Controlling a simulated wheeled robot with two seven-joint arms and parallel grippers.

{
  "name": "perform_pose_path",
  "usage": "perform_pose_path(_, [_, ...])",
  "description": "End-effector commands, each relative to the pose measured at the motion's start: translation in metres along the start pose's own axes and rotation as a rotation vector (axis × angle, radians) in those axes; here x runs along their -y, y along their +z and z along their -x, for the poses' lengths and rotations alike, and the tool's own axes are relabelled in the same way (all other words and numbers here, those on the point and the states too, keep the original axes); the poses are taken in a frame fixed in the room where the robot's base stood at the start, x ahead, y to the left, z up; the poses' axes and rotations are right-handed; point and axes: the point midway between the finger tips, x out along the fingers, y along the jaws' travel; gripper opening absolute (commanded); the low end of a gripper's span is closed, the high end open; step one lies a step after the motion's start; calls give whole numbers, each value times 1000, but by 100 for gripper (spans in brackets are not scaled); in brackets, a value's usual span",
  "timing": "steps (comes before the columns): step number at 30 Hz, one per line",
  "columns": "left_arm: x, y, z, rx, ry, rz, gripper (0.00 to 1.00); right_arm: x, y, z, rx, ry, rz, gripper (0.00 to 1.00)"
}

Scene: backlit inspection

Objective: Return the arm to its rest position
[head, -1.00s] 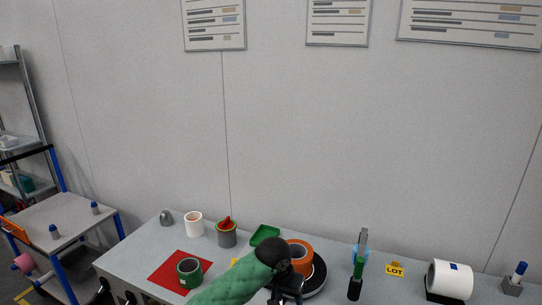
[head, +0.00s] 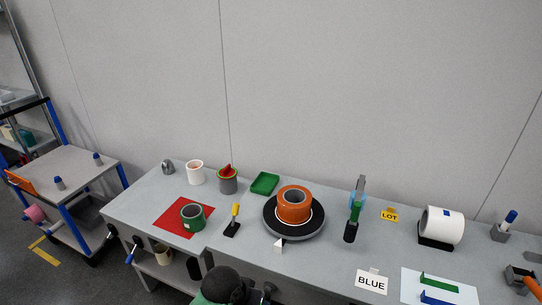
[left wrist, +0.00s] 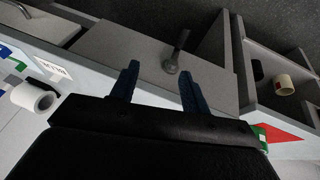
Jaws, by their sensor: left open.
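My left arm shows at the bottom edge of the head view, its dark wrist and gripper (head: 264,294) low in front of the table's front edge, partly cut off by the frame. In the left wrist view my left gripper (left wrist: 158,84) has its two blue fingers spread apart with nothing between them. The grey table (head: 330,262) is beyond it. My right gripper is in neither view.
An orange roll (head: 294,204) sits on a black round turntable (head: 292,232). A green roll (head: 192,216) stands on a red mat (head: 172,215). A white roll (head: 443,224) is at the right. A cart (head: 75,165) stands left of the table.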

Motion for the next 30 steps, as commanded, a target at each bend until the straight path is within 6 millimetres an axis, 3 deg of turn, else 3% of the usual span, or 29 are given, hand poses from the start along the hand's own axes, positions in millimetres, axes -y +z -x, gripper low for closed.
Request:
perform_pose_path(8, [34, 73, 13, -3, -77, 55, 46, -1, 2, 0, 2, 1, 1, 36])
perform_pose_path(15, [65, 134, 32, 14, -169, 87, 46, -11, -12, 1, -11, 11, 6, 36])
perform_pose_path(20, [79, 161, 43, 26, -215, 96, 46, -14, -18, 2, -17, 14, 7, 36])
perform_pose_path(30, [95, 198, 60, 51, -278, 105, 46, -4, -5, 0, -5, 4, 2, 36])
